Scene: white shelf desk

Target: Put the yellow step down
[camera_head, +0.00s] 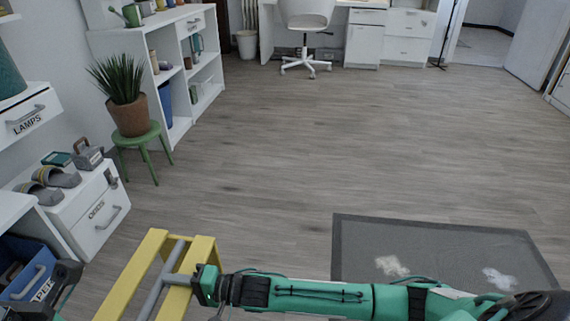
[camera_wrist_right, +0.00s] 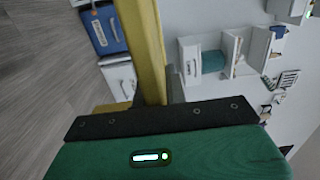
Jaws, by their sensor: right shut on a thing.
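The yellow step (camera_head: 196,254) is at the bottom left of the head view, with two yellow side pieces and grey bars between them. Its lower part is cut off by the frame edge. My right gripper (camera_head: 197,284) is shut on the step's right side piece. In the right wrist view, a yellow piece of the step (camera_wrist_right: 143,45) runs up from between the dark jaws of my right gripper (camera_wrist_right: 160,100). Dark and green parts of my left arm show at the bottom left corner of the head view; its fingertips cannot be made out.
A white drawer cabinet (camera_head: 88,222) with slippers on top and a blue crate (camera_head: 28,284) stand left of the step. A green stool (camera_head: 143,148) holds a potted plant (camera_head: 129,110). A grey mat (camera_head: 420,247) lies at right. The middle floor is clear.

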